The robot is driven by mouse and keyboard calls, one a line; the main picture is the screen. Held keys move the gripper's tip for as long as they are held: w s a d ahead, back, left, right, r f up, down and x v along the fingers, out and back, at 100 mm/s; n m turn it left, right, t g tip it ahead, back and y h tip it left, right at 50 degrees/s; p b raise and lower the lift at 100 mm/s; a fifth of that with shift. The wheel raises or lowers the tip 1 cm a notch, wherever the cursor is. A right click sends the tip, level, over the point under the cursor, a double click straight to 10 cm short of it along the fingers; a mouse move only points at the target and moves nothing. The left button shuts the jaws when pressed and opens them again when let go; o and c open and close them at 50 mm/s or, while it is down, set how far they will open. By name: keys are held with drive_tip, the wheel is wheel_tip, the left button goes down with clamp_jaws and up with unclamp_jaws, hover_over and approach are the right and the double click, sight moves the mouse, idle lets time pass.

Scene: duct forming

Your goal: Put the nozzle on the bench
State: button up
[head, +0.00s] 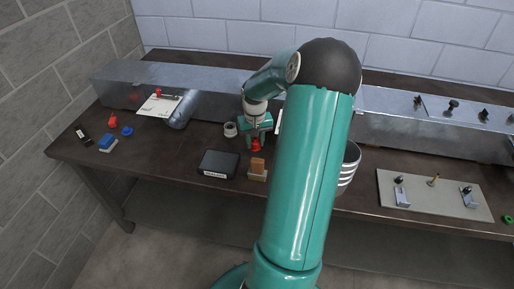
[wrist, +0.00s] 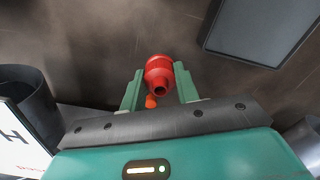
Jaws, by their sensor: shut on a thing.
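The red nozzle (head: 256,146) is between the fingers of my gripper (head: 257,132), low over the dark bench (head: 170,153). In the wrist view the nozzle (wrist: 159,72) shows its round dark opening, and the green fingers of my gripper (wrist: 158,84) are shut on it from both sides. A small orange-red part (wrist: 151,101) shows just below it; I cannot tell whether it belongs to the nozzle. Whether the nozzle touches the bench cannot be told.
A black box (head: 218,163) and a brown block (head: 257,165) stand in front of my gripper. A grey ring (head: 230,129) is just left. A metal duct (head: 130,82) runs behind. A bucket (head: 349,168) and a fixture plate (head: 425,208) are right. Bare bench lies left of the box.

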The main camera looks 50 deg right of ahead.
sight(255, 148)
drive_tip(key=shift+f, duration=1.75)
drive_tip(key=shift+f, duration=0.1)
drive_tip(key=o, duration=1)
wheel_tip(255, 148, up, 12)
drive_tip(key=shift+f, duration=0.2)
drive_tip(key=shift+r, duration=0.35)
